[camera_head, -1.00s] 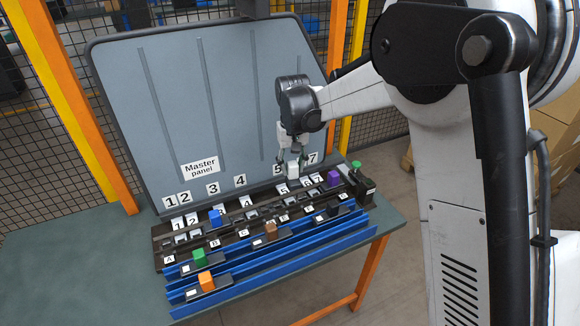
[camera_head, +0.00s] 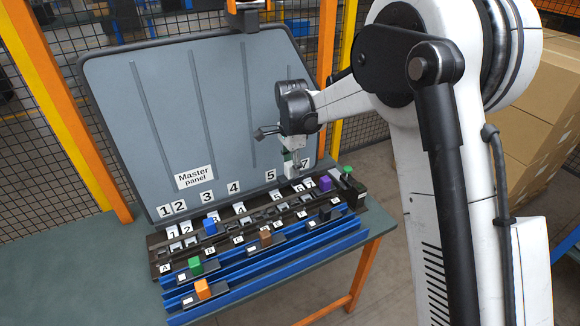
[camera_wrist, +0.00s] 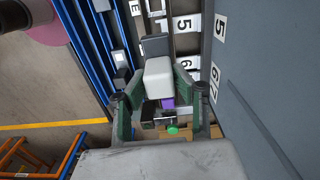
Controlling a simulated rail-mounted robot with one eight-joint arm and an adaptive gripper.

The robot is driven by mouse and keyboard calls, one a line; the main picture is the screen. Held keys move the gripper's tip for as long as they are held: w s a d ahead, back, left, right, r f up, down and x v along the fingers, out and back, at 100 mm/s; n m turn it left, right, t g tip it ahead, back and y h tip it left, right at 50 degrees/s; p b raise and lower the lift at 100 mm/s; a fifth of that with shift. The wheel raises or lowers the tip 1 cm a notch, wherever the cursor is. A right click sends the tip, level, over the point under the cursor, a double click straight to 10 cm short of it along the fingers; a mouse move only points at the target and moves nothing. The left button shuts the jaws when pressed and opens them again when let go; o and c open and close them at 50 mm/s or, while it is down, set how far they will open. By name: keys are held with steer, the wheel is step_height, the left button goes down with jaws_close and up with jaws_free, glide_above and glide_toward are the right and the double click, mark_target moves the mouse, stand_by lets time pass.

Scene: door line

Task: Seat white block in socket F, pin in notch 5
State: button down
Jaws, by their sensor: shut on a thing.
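My gripper (camera_wrist: 158,95) is shut on the white block (camera_wrist: 158,78), which sits between its green-edged fingers. In the head view my gripper (camera_head: 292,158) holds the white block (camera_head: 291,170) in front of the panel, seemingly above the rail rack (camera_head: 180,244) and apart from it. The block covers the panel's 6 in that view. Socket letters run along the front of the rack; the F label (camera_head: 301,214) is small. A notch label 5 (camera_wrist: 182,24) shows in the wrist view. The pin on the block cannot be made out.
A purple block (camera_head: 325,184) and a green knob (camera_head: 347,170) are at the rack's right end. Blue (camera_head: 209,226), brown (camera_head: 265,237), green (camera_head: 196,265) and orange (camera_head: 203,288) blocks stand farther left or in front. The upright master panel (camera_head: 215,110) closes off the back.

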mark_target(291, 182)
steer(key=shift+f+b, duration=0.9)
steer(key=shift+f, duration=2.35)
steer(key=shift+a, duration=0.1)
